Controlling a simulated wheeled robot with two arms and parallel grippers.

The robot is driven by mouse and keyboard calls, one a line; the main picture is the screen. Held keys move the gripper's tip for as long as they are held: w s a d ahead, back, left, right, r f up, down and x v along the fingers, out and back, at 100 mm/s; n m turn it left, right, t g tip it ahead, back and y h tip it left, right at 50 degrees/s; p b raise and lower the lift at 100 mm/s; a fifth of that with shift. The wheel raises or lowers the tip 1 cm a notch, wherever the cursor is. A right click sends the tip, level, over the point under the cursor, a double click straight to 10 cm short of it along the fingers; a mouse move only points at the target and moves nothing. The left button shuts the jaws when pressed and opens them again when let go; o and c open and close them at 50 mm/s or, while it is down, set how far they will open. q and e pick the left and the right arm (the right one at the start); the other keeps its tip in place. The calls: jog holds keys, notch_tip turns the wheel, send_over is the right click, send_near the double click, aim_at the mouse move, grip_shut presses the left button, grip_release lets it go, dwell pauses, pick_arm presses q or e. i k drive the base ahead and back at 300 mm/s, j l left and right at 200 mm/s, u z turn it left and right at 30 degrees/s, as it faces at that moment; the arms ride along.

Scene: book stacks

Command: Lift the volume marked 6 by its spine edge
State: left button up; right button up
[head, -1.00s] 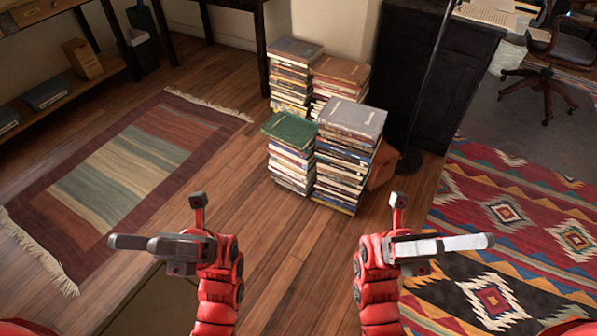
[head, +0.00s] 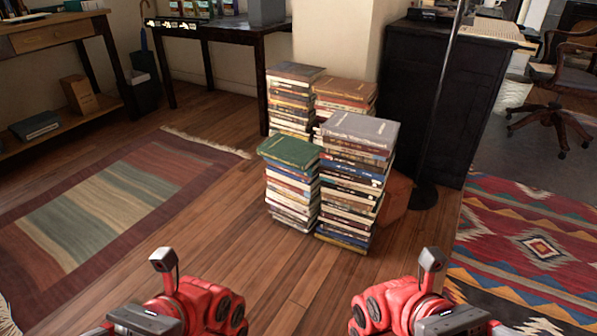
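Several stacks of books stand on the wooden floor ahead, in the head view. The front left stack (head: 291,190) has a green book (head: 290,151) on top. The front right stack (head: 352,190) is taller, with a grey book (head: 361,129) on top. Two more stacks stand behind, the back left stack (head: 293,100) and the back right stack (head: 344,97). I cannot make out a 6 on any volume. My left gripper (head: 146,319) and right gripper (head: 450,321) are at the bottom edge, well short of the stacks and partly cut off. Their finger opening does not show.
A dark cabinet (head: 430,100) and a thin pole on a round base (head: 423,197) stand right of the stacks. A dark table (head: 220,30) is behind left. A striped rug (head: 100,205) lies left, a patterned rug (head: 535,245) right. Bare floor (head: 260,260) lies before the stacks.

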aim_at(300, 155)
jog(key=i+l+z, duration=0.1)
jog(key=i+l, duration=0.55)
jog(key=i, duration=0.3)
jog(key=i+l+z, duration=0.15)
jog(key=i+l, duration=0.15)
jog(key=i, duration=0.15)
